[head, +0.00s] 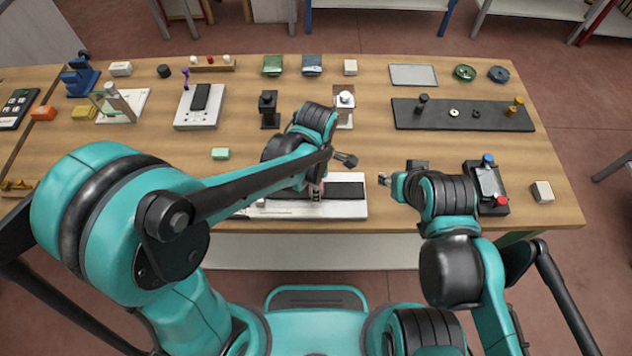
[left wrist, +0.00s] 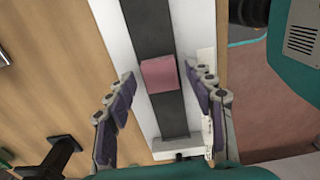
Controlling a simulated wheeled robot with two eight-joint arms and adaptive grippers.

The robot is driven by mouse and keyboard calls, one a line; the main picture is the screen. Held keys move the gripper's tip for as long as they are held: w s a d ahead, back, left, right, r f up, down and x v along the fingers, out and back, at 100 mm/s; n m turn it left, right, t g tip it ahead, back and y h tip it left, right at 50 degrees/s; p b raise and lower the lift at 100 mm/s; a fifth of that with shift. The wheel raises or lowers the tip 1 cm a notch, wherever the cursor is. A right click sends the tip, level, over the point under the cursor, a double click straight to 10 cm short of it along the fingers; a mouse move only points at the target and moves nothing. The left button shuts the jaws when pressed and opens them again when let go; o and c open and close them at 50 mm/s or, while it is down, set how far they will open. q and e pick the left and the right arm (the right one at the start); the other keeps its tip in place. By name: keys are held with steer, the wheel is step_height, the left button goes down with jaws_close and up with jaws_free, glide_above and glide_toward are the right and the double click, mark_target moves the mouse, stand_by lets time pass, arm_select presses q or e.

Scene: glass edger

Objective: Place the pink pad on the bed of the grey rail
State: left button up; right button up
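The pink pad (left wrist: 159,75) lies on the dark strip (left wrist: 150,35) that runs along the middle of a pale rail base (left wrist: 108,35). The rail, with its white base (head: 348,209) and dark top (head: 345,190), is at the table's front edge in the head view. My left gripper (left wrist: 160,72) is open, with one finger on each side of the pad and visible gaps between. In the head view the left gripper (head: 316,192) is over the rail, and my arm largely hides the pad. My right gripper (head: 384,179) is right of the rail; its opening is unclear.
A black fixture with red and blue knobs (head: 488,188) stands right of my right arm. A green block (head: 221,154) lies left of the rail. Black (head: 269,108) and white (head: 344,108) stands are behind. A long dark plate (head: 440,115) is back right.

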arm_select(q)
steer(key=shift+r, duration=0.1)
steer(key=shift+r+p, duration=0.25)
steer(key=shift+p, duration=0.05)
step_height(320, 180, up, 12)
steer(key=p, duration=0.3)
steer(key=shift+f, duration=0.15)
steer(key=s+a+r+m+t, duration=0.1)
steer(key=s+a+m+t, duration=0.1)
steer(key=a+m, duration=0.7)
steer(key=s+a+r+m+t, duration=0.2)
steer(key=a+m+t, duration=0.3)
steer(key=a+m, duration=0.3)
steer(key=shift+s+a+r+m, duration=0.15)
steer(key=shift+s+a+m, duration=0.25)
steer(key=shift+s+m, duration=0.15)
